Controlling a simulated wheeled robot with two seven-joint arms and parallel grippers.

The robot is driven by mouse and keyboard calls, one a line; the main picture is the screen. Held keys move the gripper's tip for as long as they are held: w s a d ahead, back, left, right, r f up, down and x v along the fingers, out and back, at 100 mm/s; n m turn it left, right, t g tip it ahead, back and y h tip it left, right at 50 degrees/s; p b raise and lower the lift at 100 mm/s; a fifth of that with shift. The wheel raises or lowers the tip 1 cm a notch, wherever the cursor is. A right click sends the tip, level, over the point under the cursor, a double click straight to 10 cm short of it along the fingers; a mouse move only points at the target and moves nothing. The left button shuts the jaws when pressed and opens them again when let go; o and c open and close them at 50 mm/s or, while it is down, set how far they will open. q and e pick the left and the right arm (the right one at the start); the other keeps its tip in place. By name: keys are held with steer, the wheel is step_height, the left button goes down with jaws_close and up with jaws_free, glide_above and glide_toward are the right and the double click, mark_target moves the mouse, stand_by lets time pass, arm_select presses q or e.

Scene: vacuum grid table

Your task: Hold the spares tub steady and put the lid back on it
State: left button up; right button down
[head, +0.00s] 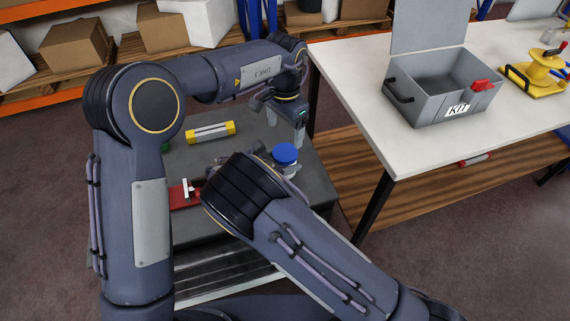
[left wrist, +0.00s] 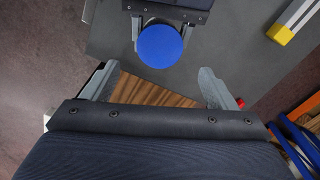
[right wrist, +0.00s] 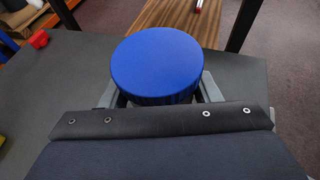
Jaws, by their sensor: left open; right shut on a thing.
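The blue lid (head: 285,153) is level on top of the pale spares tub (head: 288,168) on the dark cart top. I cannot tell whether it is fully seated. My right gripper (head: 280,171) is shut on the tub below the lid; in the right wrist view the blue lid (right wrist: 158,60) shows between and above its fingers and hides most of the tub. My left gripper (head: 286,129) is open and empty, pointing down behind the tub and a little above it. In the left wrist view, the lid (left wrist: 160,46) lies beyond its open fingers.
A yellow-ended grey block (head: 210,132) and a red item (head: 184,194) lie on the cart top (head: 310,180). A white table (head: 350,80) to the right bears an open grey KIT box (head: 430,90) and a yellow spool (head: 540,70). Shelves with boxes stand behind.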

mark_target(285, 152)
stand_by(0.3)
arm_select(q)
steer(key=shift+f, duration=4.05)
steer(key=c, duration=1)
steer(key=m, duration=0.3)
steer(key=o, duration=1.1)
steer(key=shift+c, duration=0.2)
